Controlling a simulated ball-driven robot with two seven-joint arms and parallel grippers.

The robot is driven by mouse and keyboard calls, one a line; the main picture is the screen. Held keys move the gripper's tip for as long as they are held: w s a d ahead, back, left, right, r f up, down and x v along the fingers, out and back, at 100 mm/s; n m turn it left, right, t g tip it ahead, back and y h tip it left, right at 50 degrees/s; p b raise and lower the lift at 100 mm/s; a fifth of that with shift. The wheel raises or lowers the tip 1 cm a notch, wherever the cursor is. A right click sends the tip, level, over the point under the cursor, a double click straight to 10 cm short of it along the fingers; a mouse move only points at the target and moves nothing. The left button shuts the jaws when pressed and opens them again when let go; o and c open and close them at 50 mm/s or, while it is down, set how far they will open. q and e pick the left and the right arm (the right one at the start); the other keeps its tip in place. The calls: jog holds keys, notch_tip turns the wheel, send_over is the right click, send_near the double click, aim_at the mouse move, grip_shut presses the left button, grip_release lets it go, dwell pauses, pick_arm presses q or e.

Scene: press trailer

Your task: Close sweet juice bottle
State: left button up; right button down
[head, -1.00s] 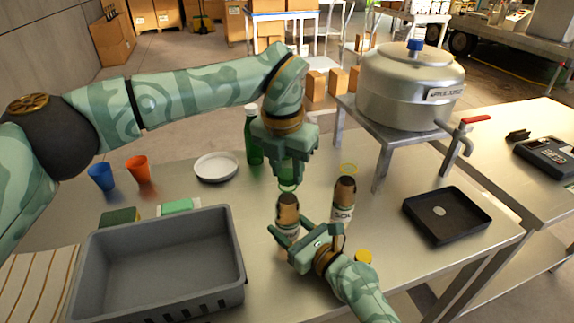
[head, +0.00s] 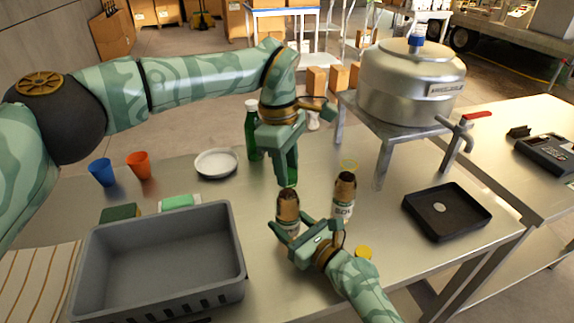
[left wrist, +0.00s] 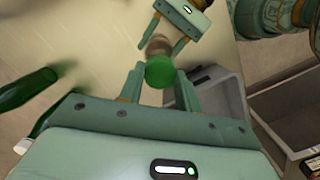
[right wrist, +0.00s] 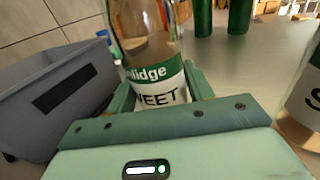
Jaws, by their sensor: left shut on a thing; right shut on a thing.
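The sweet juice bottle (head: 288,208) stands upright on the table, brownish, with a white and green label reading "WEET" in the right wrist view (right wrist: 158,88). My right gripper (head: 290,238) is shut around its body. My left gripper (head: 288,180) points down directly above the bottle's mouth. It is shut on a green cap, which shows between its fingers in the left wrist view (left wrist: 160,72), in line with the bottle top. In the head view the fingers mostly hide the cap, so I cannot tell whether it touches the bottle.
A second labelled bottle (head: 344,200) stands close on the right, with a yellow cap (head: 363,253) in front. A green bottle (head: 252,135) and white plate (head: 216,163) are behind. A grey crate (head: 235,250) is left, a black tray (head: 470,220) and steel pot (head: 405,85) right.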

pick_arm(q)
jog(key=m, duration=0.5)
jog(key=shift+w+m+g, duration=0.1)
jog(key=shift+m+g, duration=0.2)
jog(key=m+y, duration=0.1)
jog(key=m, duration=0.5)
jog(key=shift+m, duration=0.3)
jog(key=o, duration=0.9)
jog(key=shift+r, duration=2.25)
jog(key=shift+d, duration=0.1)
jog(key=shift+f, duration=0.1)
jog(key=shift+c, duration=0.3)
